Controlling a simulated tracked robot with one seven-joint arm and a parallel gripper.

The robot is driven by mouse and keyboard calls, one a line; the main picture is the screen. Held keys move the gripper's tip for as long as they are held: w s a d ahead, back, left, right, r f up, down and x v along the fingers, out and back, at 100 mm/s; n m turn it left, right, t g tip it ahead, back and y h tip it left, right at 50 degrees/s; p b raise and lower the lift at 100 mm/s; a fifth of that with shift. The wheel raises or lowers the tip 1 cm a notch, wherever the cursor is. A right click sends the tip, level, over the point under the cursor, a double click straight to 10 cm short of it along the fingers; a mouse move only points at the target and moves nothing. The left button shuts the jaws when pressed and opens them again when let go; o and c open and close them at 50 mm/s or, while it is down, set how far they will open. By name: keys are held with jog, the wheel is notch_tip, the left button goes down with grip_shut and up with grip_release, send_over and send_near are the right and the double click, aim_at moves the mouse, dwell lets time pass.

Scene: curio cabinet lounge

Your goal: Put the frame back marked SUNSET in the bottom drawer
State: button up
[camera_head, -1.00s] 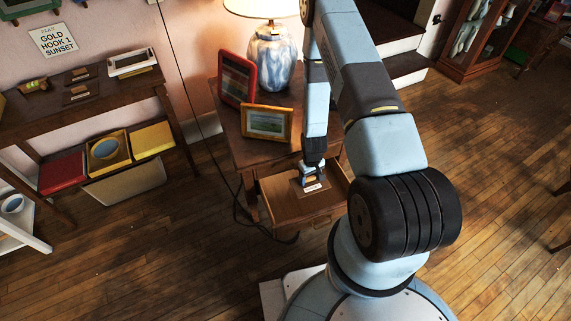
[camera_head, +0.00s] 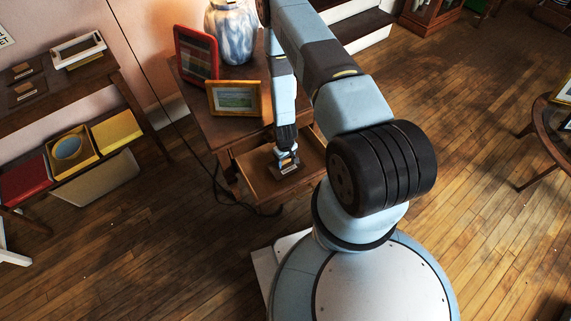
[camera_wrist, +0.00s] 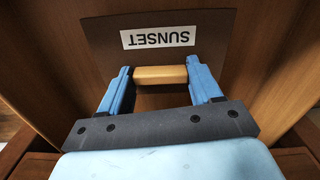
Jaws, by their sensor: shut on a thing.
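The frame back (camera_wrist: 112,62) is a dark brown panel with a white SUNSET label, which reads upside down in the wrist view. My gripper (camera_wrist: 160,76) is shut on its light wooden handle, one blue finger on each side. In the head view my gripper (camera_head: 286,160) points down into the open drawer (camera_head: 262,185) of the small wooden table. The frame back (camera_head: 289,171) shows only partly beneath the fingers, inside the drawer outline. I cannot tell whether it touches the drawer floor.
On the table stand a red frame (camera_head: 196,52), a gold frame (camera_head: 234,98) and a blue-white lamp base (camera_head: 232,35). A dark cable (camera_head: 215,180) hangs at the table's left. A shelf with a yellow box (camera_head: 118,132) stands at the left. The floor at right is mostly clear.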

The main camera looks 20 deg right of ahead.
aim_at(285, 161)
jog(key=shift+f, duration=1.9)
jog(key=o, duration=1.1)
notch_tip(285, 161, up, 12)
jog(key=shift+r, duration=0.1)
